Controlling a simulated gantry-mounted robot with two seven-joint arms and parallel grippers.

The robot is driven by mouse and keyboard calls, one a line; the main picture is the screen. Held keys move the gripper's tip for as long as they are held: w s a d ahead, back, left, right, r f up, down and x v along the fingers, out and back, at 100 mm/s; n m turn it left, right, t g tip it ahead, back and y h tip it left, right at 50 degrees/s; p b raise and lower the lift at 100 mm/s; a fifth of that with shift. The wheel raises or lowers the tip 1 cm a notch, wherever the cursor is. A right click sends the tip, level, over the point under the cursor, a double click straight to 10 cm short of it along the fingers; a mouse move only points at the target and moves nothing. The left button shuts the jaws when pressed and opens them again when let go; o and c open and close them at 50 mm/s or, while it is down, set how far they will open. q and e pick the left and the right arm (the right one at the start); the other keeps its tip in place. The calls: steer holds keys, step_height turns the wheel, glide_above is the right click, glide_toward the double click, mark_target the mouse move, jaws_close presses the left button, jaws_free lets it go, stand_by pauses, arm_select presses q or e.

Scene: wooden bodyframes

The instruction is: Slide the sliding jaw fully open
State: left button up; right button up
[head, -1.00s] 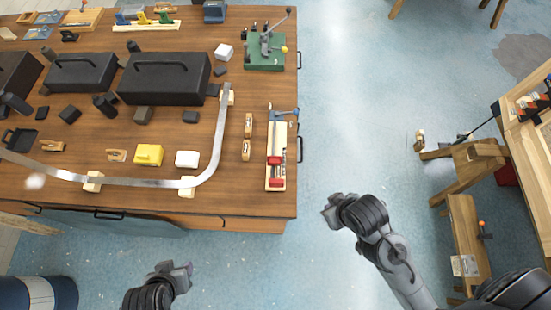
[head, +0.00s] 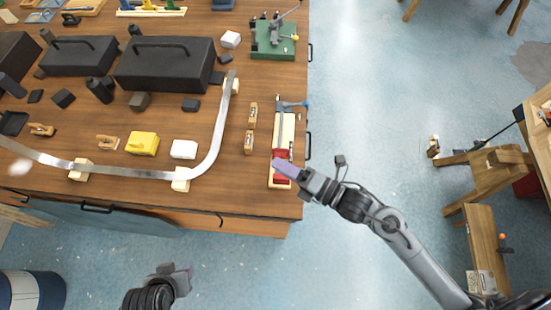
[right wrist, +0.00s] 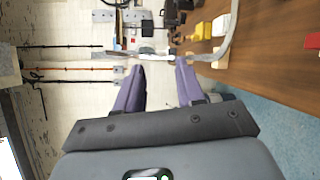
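The clamp with red jaw blocks (head: 282,154) lies on a pale wooden base (head: 287,127) near the right edge of the workbench. A blue-ended handle (head: 293,104) is at its far end. My right gripper (head: 283,167) is over the near part of the clamp, its purple fingers covering part of the red blocks. Contact cannot be told. In the right wrist view, its two fingers (right wrist: 160,80) are apart with nothing between them. My left gripper (head: 181,271) is in front of the bench, away from the clamp; its opening is unclear.
The wooden workbench (head: 240,190) holds a curved metal strip (head: 217,130), small wooden planes (head: 250,142), a white block (head: 184,149), a yellow block (head: 142,143) and a green-based tool (head: 274,45).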

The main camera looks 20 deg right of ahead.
step_height(320, 180, down, 8)
steer(key=w+d+r+n+g+y+b, duration=0.1)
steer(key=w+n+g+y+b, duration=0.15)
steer(key=n+y+b, duration=0.45)
steer(key=n+g+h+b, duration=0.3)
steer(key=n+b, duration=0.8)
steer(key=b, duration=1.9)
glide_toward(273, 149)
steer(key=shift+g+y, duration=0.25)
steer(key=shift+y, duration=0.35)
steer(key=x, duration=0.9)
steer(key=shift+w+f+b, duration=0.2)
steer(key=shift+f+b, duration=0.1)
steer(key=shift+b, duration=0.05)
arm_select(q)
step_height(273, 149, down, 40)
steer(key=shift+f, duration=0.1)
arm_select(e)
steer(key=shift+d, duration=0.1)
steer(key=shift+c, duration=0.2)
arm_select(q)
steer(key=shift+d, duration=0.1)
arm_select(e)
jaws_close()
